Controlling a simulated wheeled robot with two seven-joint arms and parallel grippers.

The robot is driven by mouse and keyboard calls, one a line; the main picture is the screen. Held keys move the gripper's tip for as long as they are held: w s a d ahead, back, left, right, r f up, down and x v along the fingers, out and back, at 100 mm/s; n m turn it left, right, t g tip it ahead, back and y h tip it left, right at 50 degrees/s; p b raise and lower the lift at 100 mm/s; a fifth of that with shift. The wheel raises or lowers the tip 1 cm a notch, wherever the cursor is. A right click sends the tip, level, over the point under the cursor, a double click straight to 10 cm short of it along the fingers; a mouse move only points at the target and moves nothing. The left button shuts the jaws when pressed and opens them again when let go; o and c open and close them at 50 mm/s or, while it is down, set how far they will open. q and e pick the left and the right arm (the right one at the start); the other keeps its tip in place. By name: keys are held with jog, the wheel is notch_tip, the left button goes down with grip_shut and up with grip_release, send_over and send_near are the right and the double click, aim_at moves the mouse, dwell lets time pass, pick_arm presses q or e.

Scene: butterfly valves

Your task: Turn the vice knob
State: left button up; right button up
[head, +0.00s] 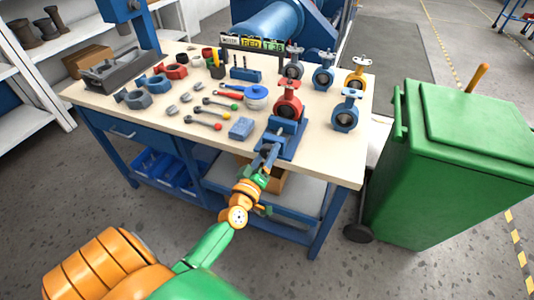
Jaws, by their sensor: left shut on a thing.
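A blue vice (284,139) stands at the front right part of the workbench, with a red butterfly valve (287,99) upright in or just behind its jaws. My left gripper (269,155) is at the front of the vice and shut on the vice knob, which is mostly hidden by the fingers. My left arm reaches up from the lower left. My right gripper does not show.
The workbench (345,165) holds several loose valve parts, levers with coloured balls (217,126), a blue block (241,128) and several upright valves (346,110) at the right. A green bin (460,160) stands right of the bench. Shelves are at the left.

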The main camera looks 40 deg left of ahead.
pick_arm(q)
jog(key=o, duration=1.4)
jog(key=v, duration=0.7)
jog(key=shift+s, duration=0.1)
jog(key=s+d+f+m+g+h+p, duration=0.1)
jog(key=s+d+f+m+g+h, duration=0.15)
jog(key=s+f, duration=0.45)
jog(key=s+d+f+m+g+h, duration=0.1)
jog(key=s+d+f+m+g, duration=0.2)
jog(key=f, duration=0.8)
jog(key=s+d+f+m+g+h+p, duration=0.1)
jog(key=s+d+f+m+g+h, duration=0.2)
jog(key=f, duration=0.6)
jog(key=s+f+m+g, duration=0.2)
jog(key=s, duration=0.4)
jog(key=s+f+m+g+y, duration=0.1)
jog(key=s+f+g, duration=0.1)
jog(key=s, duration=0.4)
jog(key=s+f+m+g+y, duration=0.1)
jog(key=s+f+m+g, duration=0.1)
jog(key=s+g, duration=0.2)
jog(key=shift+s+f+m, duration=0.25)
jog(key=shift+s+m, duration=0.1)
jog(key=shift+s, duration=0.7)
